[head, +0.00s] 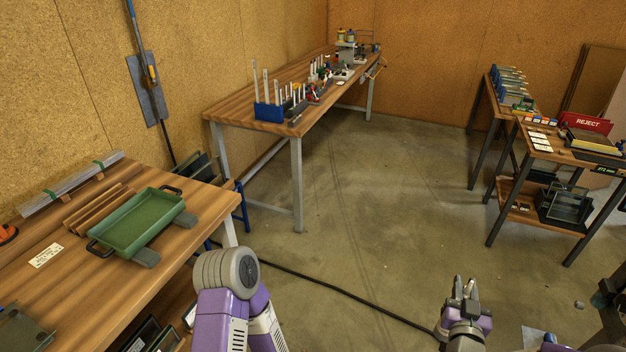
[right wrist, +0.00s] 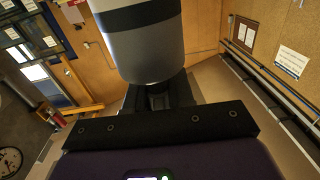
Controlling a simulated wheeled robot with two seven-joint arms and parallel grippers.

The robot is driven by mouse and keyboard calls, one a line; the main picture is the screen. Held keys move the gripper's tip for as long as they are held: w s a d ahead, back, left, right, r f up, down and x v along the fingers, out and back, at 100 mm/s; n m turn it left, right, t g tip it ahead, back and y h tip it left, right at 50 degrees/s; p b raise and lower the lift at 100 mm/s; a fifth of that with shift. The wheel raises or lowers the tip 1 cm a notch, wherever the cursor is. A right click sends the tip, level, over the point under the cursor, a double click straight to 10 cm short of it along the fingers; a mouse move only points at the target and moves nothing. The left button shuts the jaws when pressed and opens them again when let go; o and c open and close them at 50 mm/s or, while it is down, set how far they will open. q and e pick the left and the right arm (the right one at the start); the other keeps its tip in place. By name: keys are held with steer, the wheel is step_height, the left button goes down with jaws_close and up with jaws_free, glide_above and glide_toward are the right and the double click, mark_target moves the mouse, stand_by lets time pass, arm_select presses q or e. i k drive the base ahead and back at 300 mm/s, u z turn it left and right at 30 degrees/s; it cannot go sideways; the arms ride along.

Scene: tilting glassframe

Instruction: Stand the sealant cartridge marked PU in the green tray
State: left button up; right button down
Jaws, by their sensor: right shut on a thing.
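The green tray (head: 143,222) lies on the wooden bench at the left in the head view. It looks empty and has dark handles at its ends. No PU mark shows on the side I see.
The left bench (head: 75,285) also bears wooden strips (head: 100,207) and a metal bar. A long bench (head: 235,105) at the back holds a blue rack (head: 268,112) and tools. Tables with a red REJECT sign (head: 587,122) stand at the right. A black cable crosses the otherwise open floor.

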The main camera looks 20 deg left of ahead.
mark_target(121, 240)
steer(key=i, duration=3.1)
steer(key=u, duration=4.55)
steer(key=i, duration=0.5)
